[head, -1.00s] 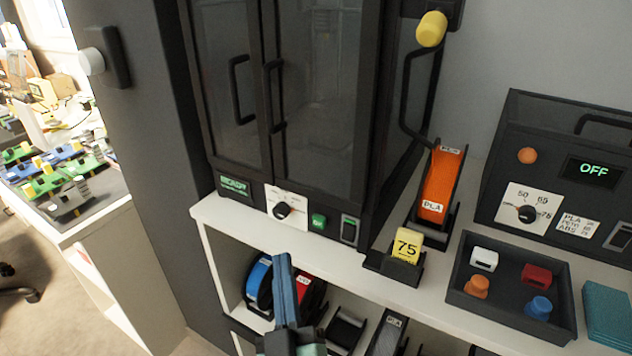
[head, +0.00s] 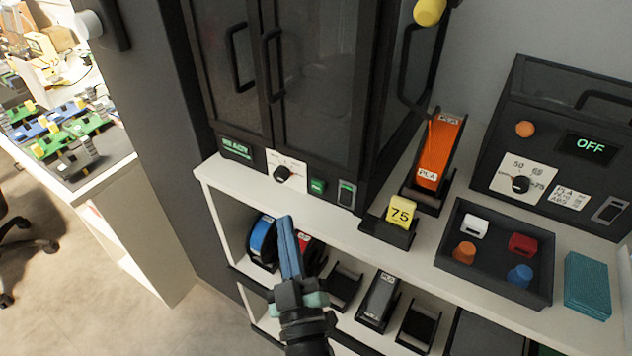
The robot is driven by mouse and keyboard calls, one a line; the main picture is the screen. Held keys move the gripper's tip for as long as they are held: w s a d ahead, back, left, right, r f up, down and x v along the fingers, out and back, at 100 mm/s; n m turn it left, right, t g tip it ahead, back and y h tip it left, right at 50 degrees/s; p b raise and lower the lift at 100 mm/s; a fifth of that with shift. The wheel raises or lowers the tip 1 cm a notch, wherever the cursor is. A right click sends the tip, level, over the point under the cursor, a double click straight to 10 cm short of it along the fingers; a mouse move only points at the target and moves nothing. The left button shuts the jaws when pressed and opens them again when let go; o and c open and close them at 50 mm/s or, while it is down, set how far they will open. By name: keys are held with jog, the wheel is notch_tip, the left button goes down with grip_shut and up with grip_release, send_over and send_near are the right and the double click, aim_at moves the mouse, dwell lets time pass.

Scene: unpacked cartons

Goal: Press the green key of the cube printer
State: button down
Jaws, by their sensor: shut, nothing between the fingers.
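The cube printer is the tall dark cabinet (head: 318,90) with two glazed doors, and both doors look shut. My gripper (head: 284,222) is shut and empty. In the picture its tips lie below and left of the green key, in front of the shelf. The gap in depth between tips and key is hard to judge. Nothing covers the key.
A yellow 75 block (head: 401,211) in a black holder and an orange PLA spool (head: 438,150) stand right of the cabinet. A black tray (head: 490,285) holds small coloured parts. A dryer box (head: 560,140) reads OFF.

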aim_at(311, 185)
jog(key=shift+w+d+p, duration=0.35)
jog(key=shift+w+d, duration=0.6)
jog(key=shift+w, duration=0.35)
jog(key=shift+w+d+p, duration=0.3)
jog(key=shift+w+d, duration=0.65)
jog(key=shift+w, duration=0.3)
jog(key=shift+w, duration=0.1)
jog(key=shift+w+d, duration=0.2)
jog(key=shift+w, duration=0.05)
jog(key=shift+w+d, duration=0.35)
jog(key=shift+w, duration=0.05)
dwell(0.9)
jog(key=shift+s+a, duration=0.55)
jog(key=shift+s, duration=0.2)
jog(key=s+a, duration=0.1)
jog(key=s, duration=0.1)
jog(key=s+a, duration=0.2)
dwell(0.6)
